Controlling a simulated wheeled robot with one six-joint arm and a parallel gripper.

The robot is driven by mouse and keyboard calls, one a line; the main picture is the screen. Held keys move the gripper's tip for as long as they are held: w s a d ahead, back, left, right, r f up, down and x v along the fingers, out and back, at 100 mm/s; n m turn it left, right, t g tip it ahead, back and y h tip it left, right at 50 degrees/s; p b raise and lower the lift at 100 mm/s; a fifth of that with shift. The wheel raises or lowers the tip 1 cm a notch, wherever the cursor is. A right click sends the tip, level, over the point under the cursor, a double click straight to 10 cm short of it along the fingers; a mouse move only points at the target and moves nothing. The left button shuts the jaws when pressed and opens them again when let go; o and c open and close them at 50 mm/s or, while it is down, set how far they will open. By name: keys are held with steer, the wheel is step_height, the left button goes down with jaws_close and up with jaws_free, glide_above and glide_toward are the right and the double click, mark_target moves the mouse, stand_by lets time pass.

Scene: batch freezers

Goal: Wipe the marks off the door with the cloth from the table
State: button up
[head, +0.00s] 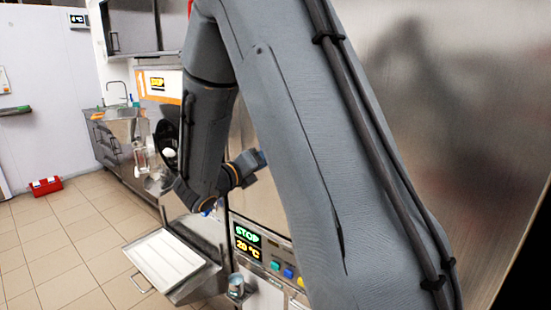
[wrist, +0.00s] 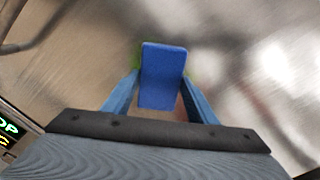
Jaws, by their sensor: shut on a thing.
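My gripper (wrist: 161,90) shows in the wrist view with its two blue fingers closed on a blue cloth (wrist: 163,72), which looks like a flat folded pad. The cloth is in front of a brushed steel surface (wrist: 75,75), which looks like the door; I cannot tell whether it touches. Blurred green patches show beside the cloth on both sides and a faint reddish patch low at its right; I cannot tell marks from reflections. In the head view my arm hides most of the gripper and the cloth.
A machine panel with a STOP display (head: 247,236) and coloured buttons is beside my arm. A white tray (head: 168,262) sits low in front of the machine. A red box (head: 46,186) lies on the tiled floor, which is largely clear at left.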

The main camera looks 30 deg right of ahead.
steer(key=shift+w+a, duration=1.2)
steer(key=shift+w, duration=1.85)
steer(key=shift+s+d+r+p, duration=0.25)
steer(key=shift+s+r+p, duration=0.2)
steer(key=shift+s+p, duration=0.2)
steer(key=shift+s+d+r+p, duration=0.2)
steer(key=shift+s+r+p, duration=0.2)
steer(key=shift+s+p, duration=0.3)
steer(key=shift+s+d+r+p, duration=0.25)
steer(key=shift+s+r+p, duration=0.2)
steer(key=shift+s+p, duration=0.2)
steer(key=s+d+p, duration=0.3)
steer(key=s, duration=0.4)
steer(key=shift+p, duration=0.3)
steer(key=w+a, duration=0.3)
steer(key=w, duration=0.4)
steer(key=shift+w+b, duration=0.15)
steer(key=shift+b, duration=0.15)
steer(key=shift+w+a+b, duration=0.1)
steer(key=shift+w+a, duration=0.15)
steer(key=shift+w, duration=0.35)
steer(key=shift+w+a+b, duration=0.15)
steer(key=shift+w+a, duration=0.1)
steer(key=shift+w, duration=0.4)
steer(key=shift+w+a+b, duration=0.1)
steer(key=shift+w+a, duration=0.15)
steer(key=shift+w, duration=0.35)
